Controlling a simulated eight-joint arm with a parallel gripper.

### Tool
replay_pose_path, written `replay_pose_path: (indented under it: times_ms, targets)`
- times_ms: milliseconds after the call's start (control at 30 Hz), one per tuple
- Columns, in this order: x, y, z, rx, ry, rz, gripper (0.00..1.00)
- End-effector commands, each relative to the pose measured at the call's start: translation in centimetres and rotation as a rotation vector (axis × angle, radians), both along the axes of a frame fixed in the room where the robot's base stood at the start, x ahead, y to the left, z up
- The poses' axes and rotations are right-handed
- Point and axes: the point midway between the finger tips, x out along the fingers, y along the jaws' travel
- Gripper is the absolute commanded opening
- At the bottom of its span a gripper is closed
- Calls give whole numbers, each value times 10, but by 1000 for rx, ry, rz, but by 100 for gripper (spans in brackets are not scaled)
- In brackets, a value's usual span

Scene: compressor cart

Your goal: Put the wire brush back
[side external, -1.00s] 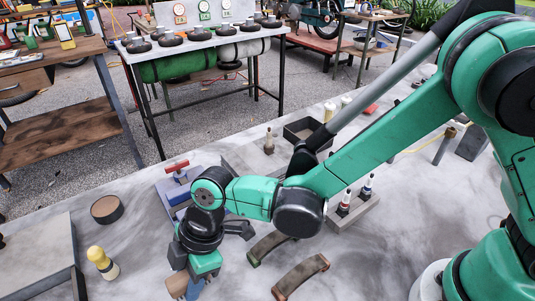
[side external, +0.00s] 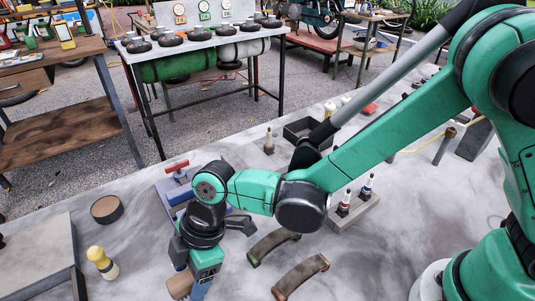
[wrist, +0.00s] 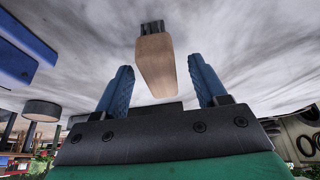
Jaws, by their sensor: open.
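The wire brush has a pale wooden handle and dark bristles at its far end. In the wrist view the brush (wrist: 155,65) lies between my two blue fingers, with a gap on each side. My gripper (wrist: 160,75) is open around the handle end, and I see no contact. In the side view my gripper (side external: 195,284) points down at the near edge of the grey table, and part of the wooden handle (side external: 179,286) shows beside it. The brush's bristles are hidden in the side view.
A yellow-topped bottle (side external: 102,262) and a round brown-topped disc (side external: 107,208) are to the left. Two curved pieces (side external: 272,247) (side external: 300,277) lie to the right. A grey holder (side external: 352,212) carries small bottles.

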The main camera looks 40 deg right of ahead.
Motion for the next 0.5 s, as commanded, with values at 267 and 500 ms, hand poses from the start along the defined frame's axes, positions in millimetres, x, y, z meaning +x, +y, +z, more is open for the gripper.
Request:
replay_pose_path:
  times_ms: [267,500]
  targets:
    - [-1,-20,46,0,1,-2,65]
    - [0,-35,84,1,1,-2,65]
